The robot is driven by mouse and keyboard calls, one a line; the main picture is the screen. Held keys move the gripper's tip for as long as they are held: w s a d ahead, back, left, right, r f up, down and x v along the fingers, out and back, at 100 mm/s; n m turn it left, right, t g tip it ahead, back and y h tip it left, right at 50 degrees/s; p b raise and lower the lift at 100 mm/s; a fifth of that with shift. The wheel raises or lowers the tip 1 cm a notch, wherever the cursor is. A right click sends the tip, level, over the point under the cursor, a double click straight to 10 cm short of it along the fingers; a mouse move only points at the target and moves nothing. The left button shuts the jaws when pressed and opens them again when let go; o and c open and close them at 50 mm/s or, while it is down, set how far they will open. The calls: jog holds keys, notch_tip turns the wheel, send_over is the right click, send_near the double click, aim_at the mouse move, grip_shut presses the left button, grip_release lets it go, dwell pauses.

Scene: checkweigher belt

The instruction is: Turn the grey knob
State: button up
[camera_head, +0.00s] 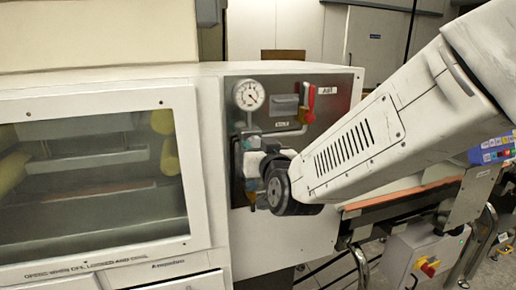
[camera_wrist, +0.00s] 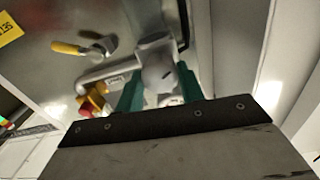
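The grey knob (camera_wrist: 156,66) is in the wrist view, at the upper middle, on a metal panel. My gripper (camera_wrist: 160,80) reaches toward it with two teal fingers, one on each side of the knob. The fingers stand apart, and I cannot tell whether they touch its sides. In the head view my gripper (camera_head: 255,165) is at the lower part of the metal panel (camera_head: 345,92), below the round gauge.
The panel carries a gauge (camera_head: 249,95) and a red handle (camera_head: 307,103). A yellow-handled lever (camera_wrist: 70,48) is close by in the wrist view. A windowed cabinet door (camera_head: 95,270) is left of the panel. A conveyor belt (camera_head: 400,194) runs under my arm at right.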

jog(key=shift+n, duration=4.4)
jog(key=o, duration=1)
jog(key=shift+s, duration=0.1)
jog(key=v, duration=0.7)
jog(key=shift+s+d, duration=0.1)
jog(key=shift+s, duration=0.25)
